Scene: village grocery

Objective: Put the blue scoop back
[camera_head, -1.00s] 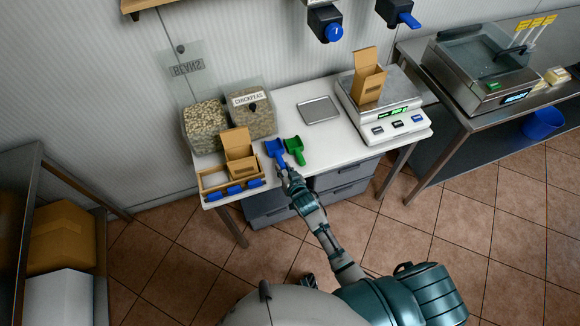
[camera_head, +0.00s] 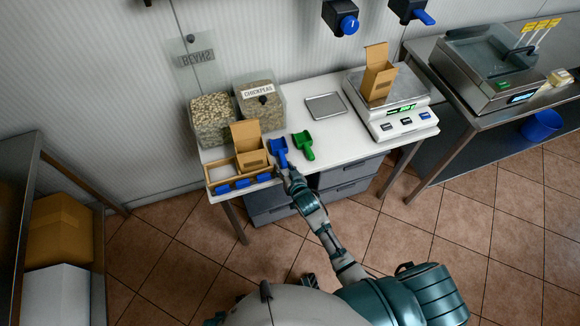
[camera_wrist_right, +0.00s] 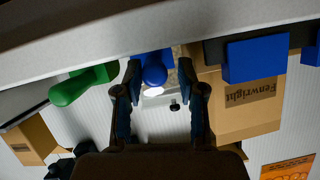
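The blue scoop (camera_head: 279,150) lies on the white table (camera_head: 352,132), with its handle toward the near edge. Its rounded blue handle end (camera_wrist_right: 154,72) shows in the right wrist view. My right gripper (camera_head: 289,175) is at that handle in the head view. In the right wrist view my right gripper (camera_wrist_right: 163,88) has its two fingers apart, one on each side of the handle end, with visible gaps. A green scoop (camera_head: 304,144) lies just right of the blue one, and its handle shows in the right wrist view (camera_wrist_right: 78,88).
Left of the scoops is a wooden tray (camera_head: 226,189) with blue-fronted parts and an open carton (camera_head: 249,143). Behind stand a bean bin (camera_head: 211,122) and a chickpea bin (camera_head: 260,105). A metal plate (camera_head: 326,105) and a scale (camera_head: 392,110) with a carton are to the right.

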